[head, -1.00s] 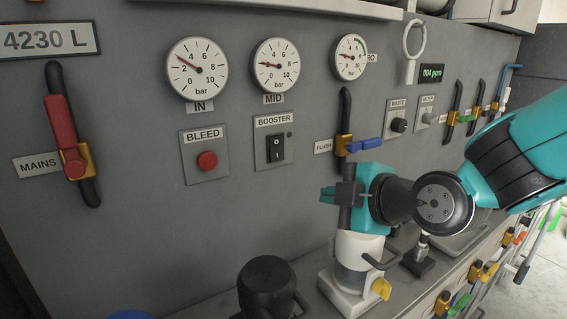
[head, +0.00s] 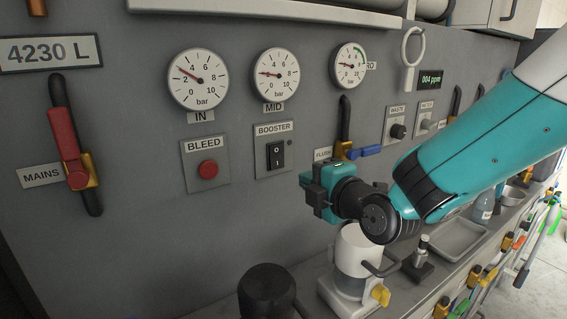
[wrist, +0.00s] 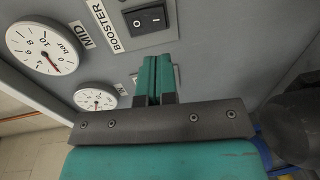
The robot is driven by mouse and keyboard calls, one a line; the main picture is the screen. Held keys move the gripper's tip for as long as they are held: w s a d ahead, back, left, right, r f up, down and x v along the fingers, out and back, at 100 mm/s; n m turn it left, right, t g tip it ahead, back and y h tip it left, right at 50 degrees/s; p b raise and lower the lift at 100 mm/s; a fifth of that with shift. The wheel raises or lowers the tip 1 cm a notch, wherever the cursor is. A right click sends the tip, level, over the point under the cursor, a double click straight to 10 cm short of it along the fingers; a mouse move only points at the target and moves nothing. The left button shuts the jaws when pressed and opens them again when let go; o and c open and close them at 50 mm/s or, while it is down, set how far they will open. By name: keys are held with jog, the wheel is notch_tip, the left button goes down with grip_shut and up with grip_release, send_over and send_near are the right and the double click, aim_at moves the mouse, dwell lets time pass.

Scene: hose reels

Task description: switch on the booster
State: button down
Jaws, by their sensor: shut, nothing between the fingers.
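The booster switch (head: 276,155) is a black rocker marked O and I on a grey plate labelled BOOSTER. It also shows at the top of the wrist view (wrist: 146,18). In the wrist view the teal fingers (wrist: 155,78) are together, empty, and point toward the panel just below the switch in the picture. Which half of the rocker is pressed in is too small to tell.
The red BLEED button (head: 207,169) is left of the booster plate. The FLUSH valve (head: 345,150) is to the right, partly behind my arm. A white-bodied jug (head: 358,252) and a black canister (head: 267,291) stand on the counter below.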

aim_at(278, 166)
jog(key=p+x, duration=0.3)
jog(key=x, duration=0.6)
jog(key=shift+w+a, duration=0.15)
jog(key=shift+w, duration=0.1)
jog(key=shift+f, duration=0.1)
